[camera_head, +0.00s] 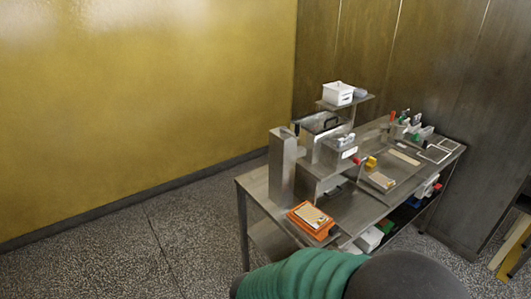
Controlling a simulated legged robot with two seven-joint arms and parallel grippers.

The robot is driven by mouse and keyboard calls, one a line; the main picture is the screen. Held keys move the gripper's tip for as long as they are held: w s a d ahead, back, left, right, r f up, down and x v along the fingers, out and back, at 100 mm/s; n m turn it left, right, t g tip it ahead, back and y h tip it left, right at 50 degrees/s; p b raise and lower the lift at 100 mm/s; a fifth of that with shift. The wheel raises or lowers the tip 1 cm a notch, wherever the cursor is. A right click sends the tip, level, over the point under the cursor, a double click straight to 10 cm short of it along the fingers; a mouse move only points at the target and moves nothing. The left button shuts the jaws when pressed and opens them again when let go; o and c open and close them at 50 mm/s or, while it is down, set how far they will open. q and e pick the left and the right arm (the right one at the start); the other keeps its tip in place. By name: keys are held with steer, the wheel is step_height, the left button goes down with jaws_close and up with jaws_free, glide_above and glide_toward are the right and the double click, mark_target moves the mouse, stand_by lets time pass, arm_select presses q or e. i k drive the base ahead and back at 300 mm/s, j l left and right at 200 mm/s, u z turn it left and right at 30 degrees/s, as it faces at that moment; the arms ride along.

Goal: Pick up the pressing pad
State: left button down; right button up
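I cannot tell for sure which object is the pressing pad; everything on the metal table (345,221) is small from here. An orange block with a pale patterned top (311,218) lies flat near the table's front left corner. A shallow metal tray (402,173) on the right half of the table holds a small pale patterned piece (382,181). A small yellow piece (371,162) is at the tray's left side. Neither of my grippers is in view.
A tall metal box (282,170) stands at the table's left, beside a black-handled metal unit (319,127). A raised shelf holds a white container (338,93). Small coloured items and frames lie at the far right end. Speckled floor (110,245) to the left is clear.

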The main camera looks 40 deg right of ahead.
mark_target(372, 163)
steer(key=l+u, duration=0.5)
steer(key=k+l+u, duration=0.1)
steer(key=l+u, duration=0.35)
steer(key=k+l+u, duration=0.15)
steer(key=l+u, duration=0.15)
steer(key=u, duration=0.2)
steer(key=k+l+u, duration=0.2)
steer(key=u, duration=0.25)
steer(key=k+l, duration=3.1)
steer(key=l, duration=0.2)
